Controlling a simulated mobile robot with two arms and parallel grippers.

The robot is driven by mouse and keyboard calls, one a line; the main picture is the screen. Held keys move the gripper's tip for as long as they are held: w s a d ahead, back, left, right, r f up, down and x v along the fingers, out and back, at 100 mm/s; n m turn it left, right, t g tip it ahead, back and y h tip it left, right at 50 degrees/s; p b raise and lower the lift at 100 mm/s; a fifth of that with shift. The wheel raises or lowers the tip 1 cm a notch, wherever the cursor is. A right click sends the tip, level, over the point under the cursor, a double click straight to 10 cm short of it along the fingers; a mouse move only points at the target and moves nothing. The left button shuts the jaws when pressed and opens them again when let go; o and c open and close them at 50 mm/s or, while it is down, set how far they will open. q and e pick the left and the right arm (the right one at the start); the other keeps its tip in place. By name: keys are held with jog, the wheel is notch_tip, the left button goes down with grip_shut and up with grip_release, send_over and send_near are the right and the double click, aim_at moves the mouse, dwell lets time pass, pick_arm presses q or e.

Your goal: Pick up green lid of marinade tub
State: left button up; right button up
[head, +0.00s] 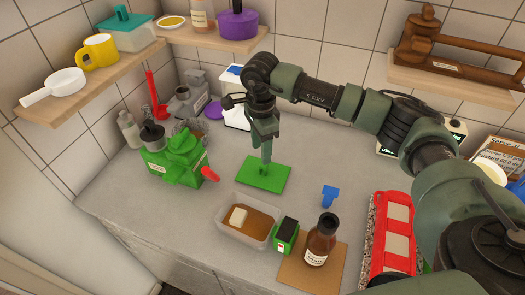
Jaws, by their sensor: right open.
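The green lid (279,176) lies flat on the grey counter, near the middle of the head view. The marinade tub (228,230) stands in front of it without a lid, a clear box holding brown liquid and a pale block. My right gripper (265,164) points down over the middle of the lid, with its fingertips at or just above the lid's raised centre. It is open; whether the fingers touch the lid cannot be told. The gripper hides part of the lid's middle. My left gripper is not in view.
A green machine (175,160) with a red handle stands left of the lid. A small green box (286,237) and a brown bottle (321,240) on a board stand right of the tub. A blue item (330,195) lies right of the lid. Counter around the lid is clear.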

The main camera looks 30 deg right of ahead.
aim_at(264, 170)
jog(key=shift+w, duration=0.15)
jog(key=f+p, duration=0.1)
jog(key=s+f+p, duration=0.1)
jog(key=shift+f, duration=0.35)
notch_tip(264, 170, down, 3)
jog(key=shift+r+p, duration=0.1)
jog(key=shift+p, duration=0.75)
jog(key=shift+d+f, duration=0.1)
jog(key=shift+f, duration=0.7)
grip_shut()
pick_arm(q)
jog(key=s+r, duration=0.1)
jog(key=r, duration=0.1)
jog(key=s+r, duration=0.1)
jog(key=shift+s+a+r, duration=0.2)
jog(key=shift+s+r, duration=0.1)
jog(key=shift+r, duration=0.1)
pick_arm(e)
jog(key=shift+w, duration=0.1)
